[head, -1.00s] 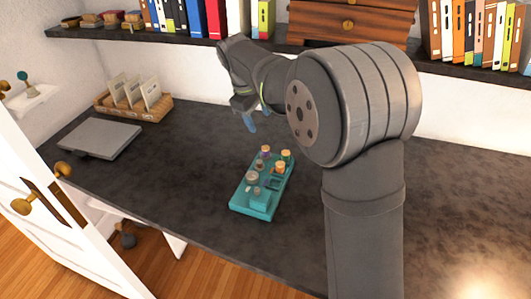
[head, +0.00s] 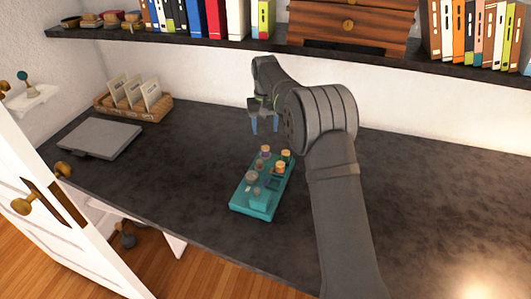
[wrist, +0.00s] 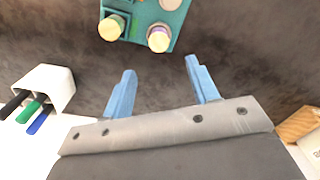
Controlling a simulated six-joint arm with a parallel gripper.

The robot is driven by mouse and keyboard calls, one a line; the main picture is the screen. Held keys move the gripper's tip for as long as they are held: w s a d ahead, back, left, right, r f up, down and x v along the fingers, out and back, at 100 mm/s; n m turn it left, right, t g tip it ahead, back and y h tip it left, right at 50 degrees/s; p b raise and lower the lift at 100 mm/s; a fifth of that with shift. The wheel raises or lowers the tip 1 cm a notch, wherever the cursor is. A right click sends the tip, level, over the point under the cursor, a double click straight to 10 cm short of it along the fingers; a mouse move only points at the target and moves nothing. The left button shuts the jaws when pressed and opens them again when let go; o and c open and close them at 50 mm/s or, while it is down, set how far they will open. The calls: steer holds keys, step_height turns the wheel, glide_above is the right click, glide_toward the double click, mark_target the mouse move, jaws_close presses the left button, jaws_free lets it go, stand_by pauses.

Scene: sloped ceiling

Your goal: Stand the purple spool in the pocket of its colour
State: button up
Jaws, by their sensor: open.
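The purple spool (head: 265,152) stands at the far left corner of the teal tray (head: 238,203), with a pale wooden top and a purple band. In the wrist view the purple spool (wrist: 159,39) is at the tray's near corner, just beyond my fingertips and apart from them. My gripper (head: 264,129) is open and empty, its blue fingers pointing down above the desk behind the tray. The gripper (wrist: 158,65) shows both fingers spread in the wrist view. I cannot make out a purple pocket.
A green-banded spool (head: 286,154) and an orange spool (head: 280,167) stand on the tray's right side; a grey round piece (head: 252,176) is at its left. A grey slab (head: 98,139) and card holder (head: 135,104) lie left. A white pen box (wrist: 50,84) shows in the wrist view.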

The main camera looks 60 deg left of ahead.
mark_target(265, 147)
step_height(265, 147, down, 4)
steer(key=shift+r, duration=0.1)
steer(key=shift+d+f, duration=0.15)
steer(key=shift+f, duration=1.25)
steer(key=shift+d+f, duration=0.1)
steer(key=shift+f, duration=1.3)
steer(key=c, duration=1)
